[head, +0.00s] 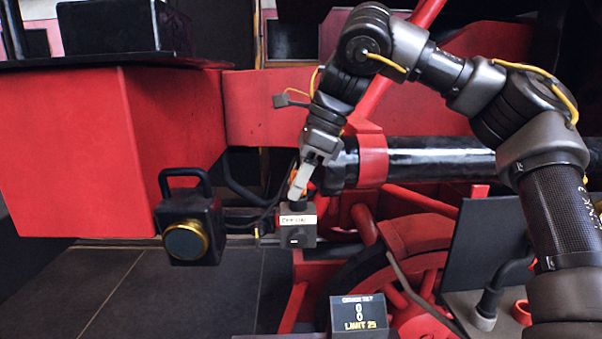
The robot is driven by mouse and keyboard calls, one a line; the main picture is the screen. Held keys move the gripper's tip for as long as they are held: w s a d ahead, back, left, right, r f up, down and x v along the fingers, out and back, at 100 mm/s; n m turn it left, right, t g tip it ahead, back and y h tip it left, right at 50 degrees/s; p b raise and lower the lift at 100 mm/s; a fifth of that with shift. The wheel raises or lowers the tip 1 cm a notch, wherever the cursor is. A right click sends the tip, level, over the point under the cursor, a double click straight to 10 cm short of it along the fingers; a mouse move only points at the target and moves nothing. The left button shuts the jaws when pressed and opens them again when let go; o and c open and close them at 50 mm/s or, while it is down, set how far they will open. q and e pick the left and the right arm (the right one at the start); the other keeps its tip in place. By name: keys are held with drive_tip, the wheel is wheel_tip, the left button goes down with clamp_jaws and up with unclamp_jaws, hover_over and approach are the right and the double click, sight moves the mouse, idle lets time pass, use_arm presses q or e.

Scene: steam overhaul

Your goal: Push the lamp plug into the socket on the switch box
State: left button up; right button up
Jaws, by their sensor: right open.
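The switch box (305,237) is a small grey box with a white label, at the middle of the head view. A dark piece (297,206) stands on its top, and I cannot tell whether it is the socket, the plug or both. My right gripper (299,192) points down just above it, with its pale fingers open. A bit of orange shows beside the fingers; they hide much of what is there. The lamp (187,241), black with a handle and a brass-rimmed lens, is to the left. My left gripper is out of view.
A black cable (245,222) runs between the lamp and the switch box. A red beam (270,105) crosses behind my right arm, and a black pipe (430,158) lies right of the gripper. A small display (358,314) stands below. Dark floor tiles show at lower left.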

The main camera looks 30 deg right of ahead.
drive_tip(key=v, duration=1)
drive_tip(key=shift+d+r, duration=0.2)
drive_tip(key=shift+r, duration=0.15)
drive_tip(key=shift+s, duration=0.1)
